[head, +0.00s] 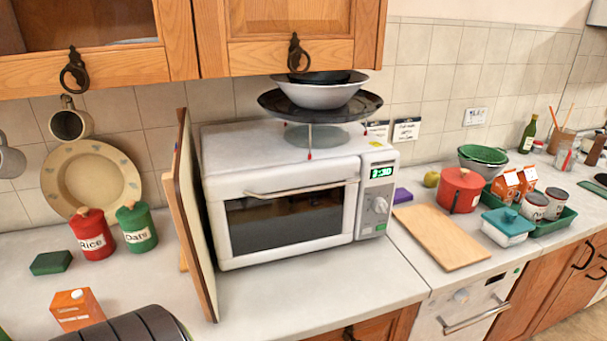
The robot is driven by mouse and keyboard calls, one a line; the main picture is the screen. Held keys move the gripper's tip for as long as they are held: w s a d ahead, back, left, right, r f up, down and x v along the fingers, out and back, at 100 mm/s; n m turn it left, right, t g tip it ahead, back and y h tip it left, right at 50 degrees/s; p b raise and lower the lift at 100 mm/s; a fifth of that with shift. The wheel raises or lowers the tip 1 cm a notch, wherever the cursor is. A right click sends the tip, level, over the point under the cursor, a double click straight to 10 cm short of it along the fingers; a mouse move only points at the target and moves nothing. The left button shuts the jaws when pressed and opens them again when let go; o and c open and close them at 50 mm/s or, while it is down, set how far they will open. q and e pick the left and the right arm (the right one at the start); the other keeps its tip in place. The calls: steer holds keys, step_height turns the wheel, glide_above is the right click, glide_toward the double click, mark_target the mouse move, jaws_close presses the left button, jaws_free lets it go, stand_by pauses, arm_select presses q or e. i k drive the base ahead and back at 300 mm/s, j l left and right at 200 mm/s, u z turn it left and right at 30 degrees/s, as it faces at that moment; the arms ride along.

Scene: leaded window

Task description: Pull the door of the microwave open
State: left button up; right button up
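The white microwave (285,145) stands on the worktop in the middle of the head view, turned slightly. Its door (285,217) has a dark window and looks shut, flush with the body. A pale horizontal bar handle (303,187) runs along the top of the door. The control panel (377,195) on the right has a green lit display and a knob. Neither of my grippers shows in this view.
Tall boards (190,220) stand upright close to the microwave's left side. A stand with a dark plate (275,102) and bowls (320,94) rests on top. A wooden board (440,237) lies to the right. The worktop before the door (310,290) is clear.

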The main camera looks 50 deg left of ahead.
mark_target(248, 230)
steer(key=u, duration=1.6)
